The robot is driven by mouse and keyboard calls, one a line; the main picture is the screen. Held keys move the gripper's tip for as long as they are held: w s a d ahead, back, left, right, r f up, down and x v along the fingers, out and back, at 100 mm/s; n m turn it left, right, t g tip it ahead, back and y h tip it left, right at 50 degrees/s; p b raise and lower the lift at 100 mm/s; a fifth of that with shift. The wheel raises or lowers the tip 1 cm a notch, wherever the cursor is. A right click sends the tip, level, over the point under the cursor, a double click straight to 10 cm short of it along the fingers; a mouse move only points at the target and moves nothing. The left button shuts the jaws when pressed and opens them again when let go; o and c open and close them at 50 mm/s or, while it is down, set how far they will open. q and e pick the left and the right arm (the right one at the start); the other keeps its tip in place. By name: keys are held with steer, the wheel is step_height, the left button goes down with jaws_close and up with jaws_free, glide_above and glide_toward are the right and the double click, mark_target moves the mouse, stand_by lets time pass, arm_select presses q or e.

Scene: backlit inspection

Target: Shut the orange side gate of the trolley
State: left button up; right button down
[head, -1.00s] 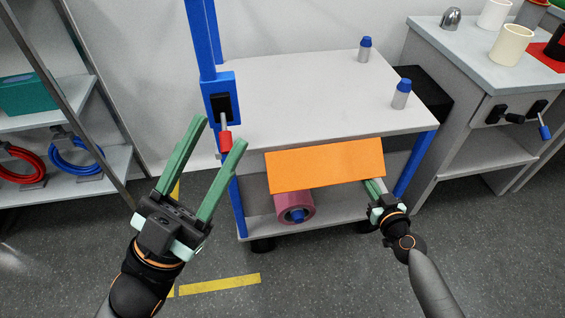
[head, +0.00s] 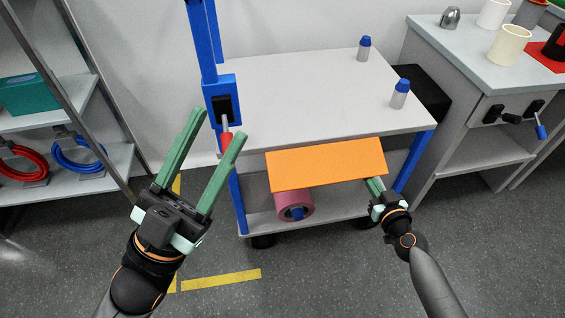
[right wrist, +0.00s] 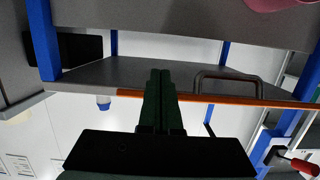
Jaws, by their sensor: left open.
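The orange side gate (head: 326,165) juts out from the near side of the trolley (head: 300,90), below its top board. In the right wrist view the gate (right wrist: 225,99) shows almost edge-on, with a grey bar handle (right wrist: 227,77) on it. My right gripper (head: 374,184) is at the gate's right end, partly hidden by it. In the wrist view its fingers (right wrist: 160,100) are together with nothing visible between them, crossing the gate's edge beside the handle; contact is unclear. My left gripper (head: 217,128) is open and empty, left of the gate.
A red-handled lever (head: 227,140) sits on the trolley's blue post near my left fingers. A pink roll (head: 293,205) lies on the lower shelf under the gate. Two blue-capped bottles (head: 400,94) stand on top. Racks stand left, a bench (head: 475,60) right. The floor in front is clear.

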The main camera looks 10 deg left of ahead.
mark_target(369, 163)
steer(key=shift+s+r+p, duration=0.2)
steer(key=shift+r+p, duration=0.55)
steer(key=shift+r, duration=0.25)
steer(key=shift+s+d+r+p, duration=0.15)
steer(key=shift+r+p, duration=0.9)
steer(key=shift+r+p, duration=1.1)
